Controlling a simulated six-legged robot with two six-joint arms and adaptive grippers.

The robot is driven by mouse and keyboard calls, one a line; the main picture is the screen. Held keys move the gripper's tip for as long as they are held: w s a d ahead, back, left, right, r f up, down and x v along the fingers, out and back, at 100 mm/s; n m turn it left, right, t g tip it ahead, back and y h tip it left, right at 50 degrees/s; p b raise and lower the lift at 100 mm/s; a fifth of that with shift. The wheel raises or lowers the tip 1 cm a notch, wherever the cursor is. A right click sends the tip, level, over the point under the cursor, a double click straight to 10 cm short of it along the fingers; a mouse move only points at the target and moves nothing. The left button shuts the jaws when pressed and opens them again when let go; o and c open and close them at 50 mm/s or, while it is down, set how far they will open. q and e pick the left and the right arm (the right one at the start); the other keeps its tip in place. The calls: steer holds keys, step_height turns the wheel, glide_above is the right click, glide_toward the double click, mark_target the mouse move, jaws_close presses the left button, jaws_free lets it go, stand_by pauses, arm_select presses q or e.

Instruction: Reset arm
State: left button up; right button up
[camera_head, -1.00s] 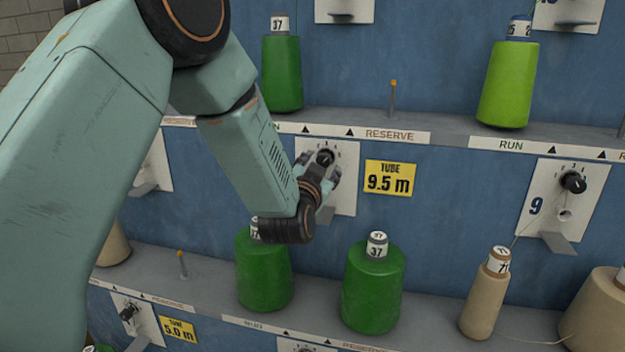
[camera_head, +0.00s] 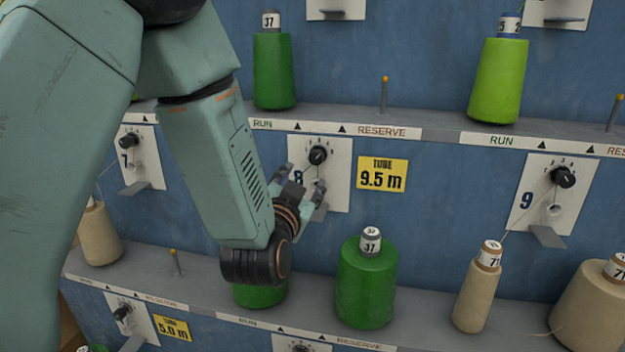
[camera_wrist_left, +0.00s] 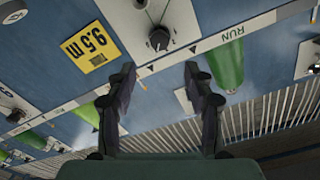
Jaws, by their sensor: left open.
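My left gripper (camera_head: 301,187) is in front of the panel with number 8 (camera_head: 335,180) on the blue rack. Its fingers are spread and hold nothing. In the left wrist view the gripper (camera_wrist_left: 158,105) shows both fingers apart with nothing between them. My left arm comes in from the left and hides part of the rack and most of a green cone on the lower shelf. The black knob (camera_head: 318,155) of panel 8 is just above the fingers. Whether the fingers touch the panel cannot be told. My right gripper is not in view.
A green cone (camera_head: 366,285) stands on the lower shelf, right of my wrist. Beige cones (camera_head: 478,295) stand farther right. A yellow 9.5 m label (camera_head: 382,175) is beside panel 8. Panel 9 (camera_head: 555,200) is at the right. Upper-shelf cones (camera_head: 274,70) stand above.

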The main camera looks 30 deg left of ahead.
arm_select(q)
steer(key=s+d+f+n+g+h+b, duration=0.1)
steer(key=s+d+f+g+b, duration=0.2)
steer(key=f, duration=0.8)
steer(key=s+f+n+g+h+b, duration=0.15)
steer(key=s+f+g, duration=0.35)
steer(key=f, duration=0.5)
steer(key=s+d+f+g+h+b, duration=0.2)
steer(key=s+f, duration=0.3)
steer(key=f, duration=0.6)
steer(key=s+d+f+g+b, duration=0.1)
steer(key=s+f+g+b, duration=0.6)
steer(key=s+f, duration=1.4)
steer(key=s+b, duration=0.1)
steer(key=s, duration=0.2)
steer(key=shift+d+f, duration=0.25)
steer(key=shift+d, duration=0.1)
